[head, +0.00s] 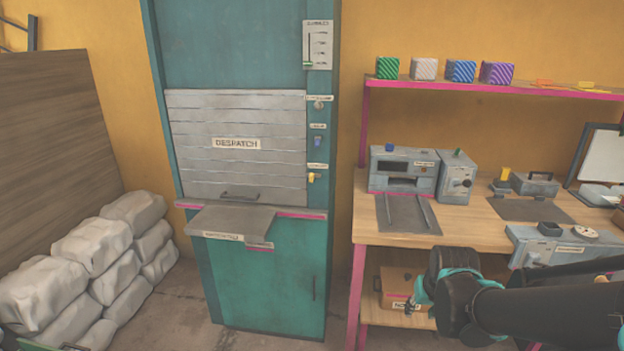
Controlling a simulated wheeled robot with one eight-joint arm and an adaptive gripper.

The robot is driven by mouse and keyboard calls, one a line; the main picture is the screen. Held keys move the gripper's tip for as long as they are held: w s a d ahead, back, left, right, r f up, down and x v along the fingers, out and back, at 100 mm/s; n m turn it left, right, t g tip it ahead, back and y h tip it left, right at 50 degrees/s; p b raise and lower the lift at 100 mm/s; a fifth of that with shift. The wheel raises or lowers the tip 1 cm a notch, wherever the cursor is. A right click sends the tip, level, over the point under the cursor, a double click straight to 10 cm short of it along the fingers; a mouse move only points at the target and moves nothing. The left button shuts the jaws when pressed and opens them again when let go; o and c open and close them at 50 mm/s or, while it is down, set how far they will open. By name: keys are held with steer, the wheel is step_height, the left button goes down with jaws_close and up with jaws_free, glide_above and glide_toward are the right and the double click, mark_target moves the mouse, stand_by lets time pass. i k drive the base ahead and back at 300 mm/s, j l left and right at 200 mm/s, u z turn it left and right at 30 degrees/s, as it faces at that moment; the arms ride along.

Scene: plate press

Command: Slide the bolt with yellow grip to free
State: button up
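A small bolt with a yellow grip (311,178) sits on the right-hand post of the teal despatch cabinet (275,290), under a small label. The label and the bolt's exact position are too small to read. My gripper (411,308) is at the lower right, low in front of the workbench and well apart from the bolt, to its right and below in the picture. It is seen from behind and partly hidden by my arm, so I cannot tell whether its fingers are open.
A blue-gripped fitting (318,141) and a round knob (319,104) sit above the bolt. A grey shelf (232,222) juts from the cabinet below the slatted shutter (235,170). The workbench (455,233) carries grey devices. Sacks (90,250) are piled at left.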

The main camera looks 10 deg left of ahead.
mark_target(311, 176)
steer(key=u, duration=1.65)
steer(key=i+l, duration=0.15)
steer(key=i, duration=0.3)
